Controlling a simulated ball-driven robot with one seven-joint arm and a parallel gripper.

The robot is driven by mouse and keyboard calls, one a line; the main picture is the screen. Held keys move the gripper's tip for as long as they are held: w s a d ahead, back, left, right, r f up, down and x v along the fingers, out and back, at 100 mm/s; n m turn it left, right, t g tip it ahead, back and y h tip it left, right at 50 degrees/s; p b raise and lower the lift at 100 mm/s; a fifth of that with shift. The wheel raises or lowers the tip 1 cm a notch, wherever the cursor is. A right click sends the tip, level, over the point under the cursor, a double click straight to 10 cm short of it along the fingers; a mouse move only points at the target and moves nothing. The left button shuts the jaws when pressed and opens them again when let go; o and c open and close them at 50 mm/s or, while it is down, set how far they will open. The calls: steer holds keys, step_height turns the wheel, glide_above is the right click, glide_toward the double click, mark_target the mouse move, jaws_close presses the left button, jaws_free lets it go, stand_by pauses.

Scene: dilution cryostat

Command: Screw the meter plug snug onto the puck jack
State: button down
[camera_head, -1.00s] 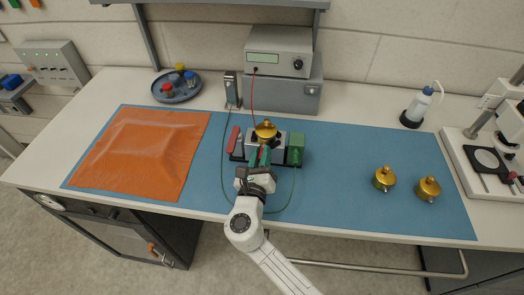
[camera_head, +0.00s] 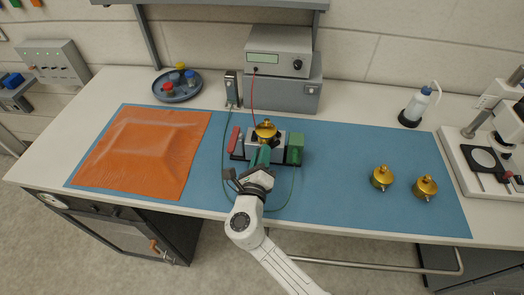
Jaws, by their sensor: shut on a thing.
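A gold puck (camera_head: 265,131) sits in a holder (camera_head: 280,141) on the blue mat, in the middle of the bench. My gripper (camera_head: 258,164) is in front of the holder. It is shut on a small green part at the puck's near side, which I take for the meter plug (camera_head: 261,156). The puck jack is hidden behind the gripper and plug, so I cannot tell how far the plug sits on it. A red lead (camera_head: 253,95) runs from the meter (camera_head: 278,53) down toward the puck.
A red-handled part (camera_head: 234,140) and a green block (camera_head: 295,149) flank the holder closely. Two gold pucks (camera_head: 382,177) (camera_head: 425,187) stand on the right of the mat (camera_head: 335,175). An orange sheet (camera_head: 140,152) covers the left. A green cable loops beside my gripper.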

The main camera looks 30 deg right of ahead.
steer(key=n, duration=0.4)
steer(key=shift+n, duration=0.4)
steer(key=n, duration=0.4)
steer(key=shift+n, duration=0.4)
steer(key=shift+c, duration=1.4)
jaws_free()
steer(key=shift+f+m+b, duration=0.1)
steer(key=shift+m+b, duration=0.45)
steer(key=shift+m, duration=0.55)
steer(key=m+b, duration=0.1)
steer(key=m, duration=0.2)
